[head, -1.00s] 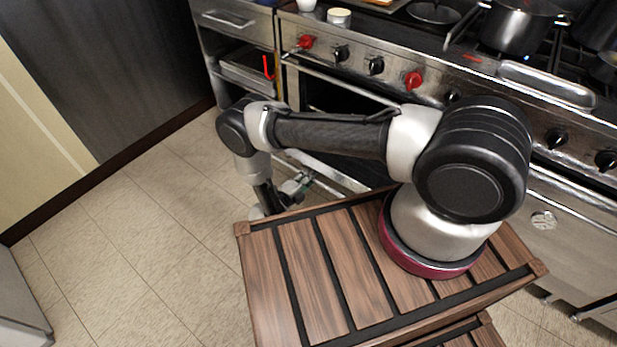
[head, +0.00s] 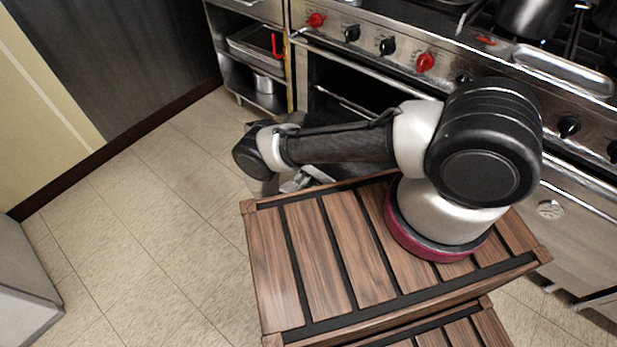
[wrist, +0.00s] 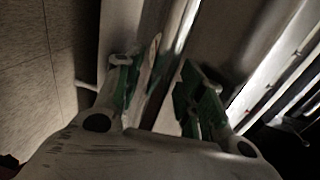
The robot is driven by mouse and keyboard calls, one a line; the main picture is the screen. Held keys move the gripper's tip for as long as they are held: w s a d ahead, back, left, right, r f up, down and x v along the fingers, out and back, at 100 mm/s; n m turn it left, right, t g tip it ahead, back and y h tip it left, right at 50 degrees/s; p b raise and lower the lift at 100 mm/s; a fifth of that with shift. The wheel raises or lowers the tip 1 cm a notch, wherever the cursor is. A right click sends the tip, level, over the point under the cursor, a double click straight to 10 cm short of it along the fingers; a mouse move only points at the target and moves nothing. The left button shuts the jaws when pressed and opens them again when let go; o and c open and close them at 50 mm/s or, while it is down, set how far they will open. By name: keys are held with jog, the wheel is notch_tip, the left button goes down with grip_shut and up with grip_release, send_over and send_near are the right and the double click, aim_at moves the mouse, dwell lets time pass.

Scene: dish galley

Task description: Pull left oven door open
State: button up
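The left oven's dark cavity (head: 347,84) shows in the head view below the front rail, with a rack inside, so its door stands swung down open at least partly. My arm hides most of the door. My gripper (head: 294,183) is low beside the oven, partly hidden behind my arm and the wooden top. In the wrist view my gripper (wrist: 160,82) has its two green-padded fingers apart. A long metal edge or bar runs between and beyond them, apparently the door's edge or handle; contact cannot be told. The door panel (wrist: 225,38) appears to lie beyond the right finger.
Red and black knobs (head: 387,46) line the range front. Pans stand on the burners. Open shelves (head: 262,75) with trays and a pot are left of the oven. Tiled floor (head: 165,215) is clear at left; a grey cabinet (head: 25,290) stands at lower left.

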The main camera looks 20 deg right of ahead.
notch_tip(320, 180, up, 10)
jog(key=shift+r, duration=0.1)
dwell(0.6)
jog(key=shift+a, duration=0.15)
jog(key=f+v, duration=0.1)
jog(key=v, duration=0.7)
jog(key=shift+s+a+r, duration=0.3)
jog(key=shift+a, duration=0.05)
dwell(0.8)
